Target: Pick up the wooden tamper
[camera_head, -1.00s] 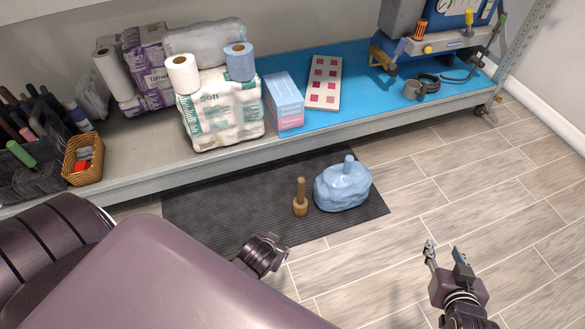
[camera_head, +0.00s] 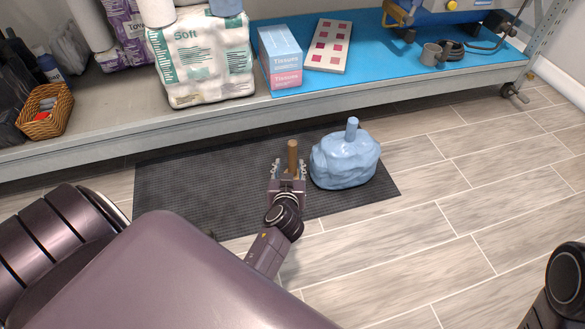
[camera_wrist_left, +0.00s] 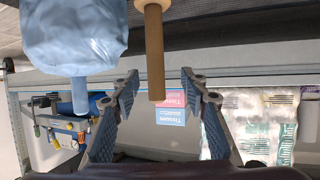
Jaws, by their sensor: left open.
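My left gripper (camera_head: 289,168) is open at the tamper, with one finger on each side of the handle. The gripper hides the tamper's lower part in the head view. In the upside-down left wrist view, the tamper's handle (camera_wrist_left: 154,50) reaches between the open fingertips (camera_wrist_left: 159,75), with a gap on both sides. My right gripper is out of view; only part of my right arm shows at the lower right edge.
A blue lumpy object (camera_head: 344,162) with a peg on top sits close right of the tamper. The dark mat (camera_head: 190,190) lies before a low shelf (camera_head: 150,130). The shelf holds a tissue box (camera_head: 281,62) and wrapped paper packs (camera_head: 203,60). Floor is clear at right.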

